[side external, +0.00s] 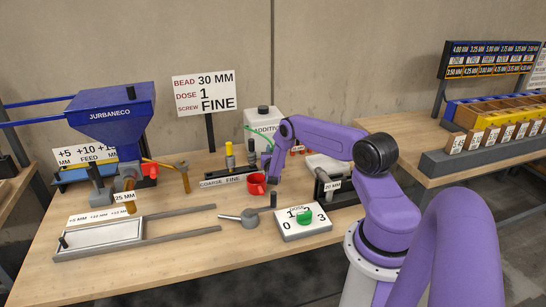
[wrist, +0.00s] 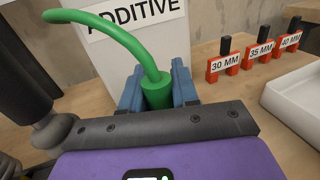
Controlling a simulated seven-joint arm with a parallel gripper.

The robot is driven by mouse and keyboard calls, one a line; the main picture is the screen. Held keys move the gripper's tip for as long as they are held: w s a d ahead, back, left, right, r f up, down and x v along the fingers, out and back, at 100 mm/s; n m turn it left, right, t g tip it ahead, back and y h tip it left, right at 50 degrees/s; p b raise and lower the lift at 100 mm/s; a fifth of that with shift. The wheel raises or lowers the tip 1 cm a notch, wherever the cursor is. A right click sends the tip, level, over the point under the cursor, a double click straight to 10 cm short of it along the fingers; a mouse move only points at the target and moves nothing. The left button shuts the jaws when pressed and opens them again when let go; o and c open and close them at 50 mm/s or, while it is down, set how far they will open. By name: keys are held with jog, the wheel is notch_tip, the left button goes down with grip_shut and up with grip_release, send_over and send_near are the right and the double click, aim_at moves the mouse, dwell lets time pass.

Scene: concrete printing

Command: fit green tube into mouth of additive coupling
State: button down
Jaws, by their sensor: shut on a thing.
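The green tube (wrist: 128,38) arches through the wrist view and ends in a thicker green plug (wrist: 157,95). My gripper (wrist: 158,86) has its blue fingers shut on this plug, one on each side. In the side view the tube (side external: 258,134) is a thin green line beside my gripper (side external: 270,164), above the bench. A white container marked ADDITIVE (side external: 262,113) stands behind it; it also fills the upper middle of the wrist view (wrist: 150,50). I cannot make out the coupling or its mouth for certain; my gripper and arm may hide it.
Red blocks marked 30, 35 and 40 MM (wrist: 262,52) and a white tray (wrist: 296,100) lie right. A dose dial (side external: 304,222) is nearer the front edge.

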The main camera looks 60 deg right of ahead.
jog(key=shift+r, duration=0.15)
jog(key=s+a+r, duration=1)
jog(key=r, duration=0.3)
jog(key=w+a+r+n+t+y, duration=0.2)
jog(key=w+a, duration=0.4)
jog(key=w, duration=0.5)
jog(key=w+a+r+n+t+y, duration=0.1)
jog(key=w+a+n+t+y, duration=0.1)
jog(key=w+a, duration=0.5)
jog(key=w+a+r+n+t+y, duration=0.2)
jog(key=w+a, duration=0.4)
jog(key=w, duration=0.9)
jog(key=shift+w+a+r+t, duration=0.15)
jog(key=shift+w+r+t, duration=0.15)
jog(key=shift+w+t, duration=0.1)
jog(key=shift+f, duration=1.9)
